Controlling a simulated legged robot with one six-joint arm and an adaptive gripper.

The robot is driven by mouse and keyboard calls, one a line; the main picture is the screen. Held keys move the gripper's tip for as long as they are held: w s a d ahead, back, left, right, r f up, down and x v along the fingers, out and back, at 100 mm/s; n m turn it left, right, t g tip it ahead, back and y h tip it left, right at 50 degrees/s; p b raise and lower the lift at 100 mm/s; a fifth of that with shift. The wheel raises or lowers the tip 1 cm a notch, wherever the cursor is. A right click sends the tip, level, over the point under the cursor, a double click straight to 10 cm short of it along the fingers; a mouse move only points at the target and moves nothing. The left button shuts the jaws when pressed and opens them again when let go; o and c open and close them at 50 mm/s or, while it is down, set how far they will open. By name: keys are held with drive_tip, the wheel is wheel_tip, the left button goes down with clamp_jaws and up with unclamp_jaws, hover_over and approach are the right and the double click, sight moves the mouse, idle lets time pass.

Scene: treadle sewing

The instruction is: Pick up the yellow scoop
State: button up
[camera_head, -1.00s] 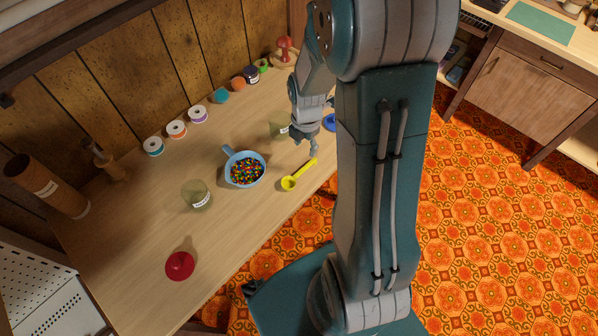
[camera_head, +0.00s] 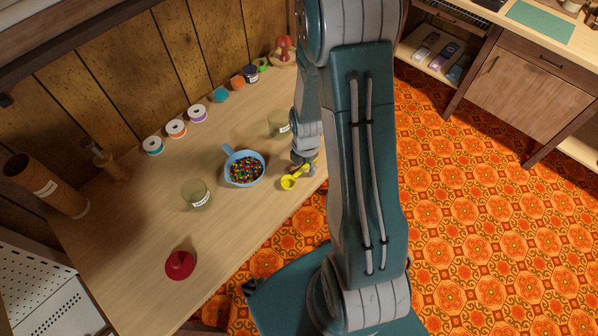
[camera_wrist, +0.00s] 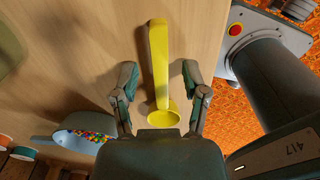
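The yellow scoop (camera_head: 290,181) lies on the wooden table near its front edge, just right of the blue measuring cup. In the wrist view the scoop (camera_wrist: 160,65) lies between my two fingers, its round bowl toward the palm and its handle pointing away. My gripper (camera_wrist: 157,82) is open, with a clear gap between each finger and the handle. In the head view my gripper (camera_head: 304,168) is over the scoop, hiding much of its handle. I cannot tell the exact height of the fingers above the table.
The blue cup (camera_head: 229,155) holds many coloured beads. Thread spools (camera_head: 176,128) line the back wall.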

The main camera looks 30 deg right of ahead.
clamp_jaws()
drive_tip(key=shift+r, duration=0.15)
